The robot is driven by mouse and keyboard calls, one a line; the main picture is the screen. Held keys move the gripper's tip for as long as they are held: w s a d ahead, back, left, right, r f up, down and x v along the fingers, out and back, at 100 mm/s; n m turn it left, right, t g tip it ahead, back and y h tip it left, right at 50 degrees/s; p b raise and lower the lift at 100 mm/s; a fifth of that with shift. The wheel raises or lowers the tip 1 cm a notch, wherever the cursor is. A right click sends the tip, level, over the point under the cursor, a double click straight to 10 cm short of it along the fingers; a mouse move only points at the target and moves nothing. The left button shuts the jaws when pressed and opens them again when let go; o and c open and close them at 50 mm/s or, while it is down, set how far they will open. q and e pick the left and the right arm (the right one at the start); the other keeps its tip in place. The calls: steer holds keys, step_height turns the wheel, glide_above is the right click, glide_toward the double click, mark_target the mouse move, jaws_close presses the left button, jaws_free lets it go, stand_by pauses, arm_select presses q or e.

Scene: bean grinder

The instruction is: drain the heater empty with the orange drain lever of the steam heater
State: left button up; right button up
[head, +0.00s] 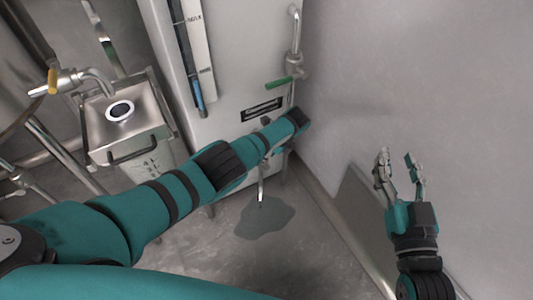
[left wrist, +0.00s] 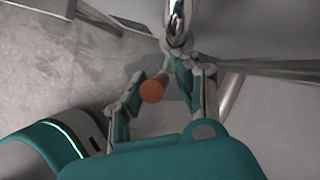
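The steam heater (head: 225,60) is the tall grey cabinet against the wall, with a sight tube (head: 198,92) that shows blue low down. Its orange drain lever (left wrist: 152,91) shows end-on in the left wrist view; in the head view my left arm hides it. My left gripper (left wrist: 163,76) has its fingers apart around the lever, with the lever nearer the left finger and a gap on the right. A metal drain spout (head: 261,184) points down below my arm. My right gripper (head: 398,162) is open and empty, near the right wall.
A dark puddle (head: 265,218) lies on the floor under the spout. A green-handled valve (head: 284,83) sits on the heater's right side. A metal bin (head: 125,130) stands at left under a yellow-handled tap (head: 52,82). The floor at centre front is clear.

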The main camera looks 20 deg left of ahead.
arm_select(q)
steer(key=shift+o, duration=0.4)
steer(key=shift+r, duration=0.1)
steer(key=shift+d+r, duration=0.2)
steer(key=shift+r, duration=0.3)
steer(key=v, duration=1)
steer(key=shift+r, duration=0.4)
steer(key=shift+d, duration=0.15)
stand_by(3.9)
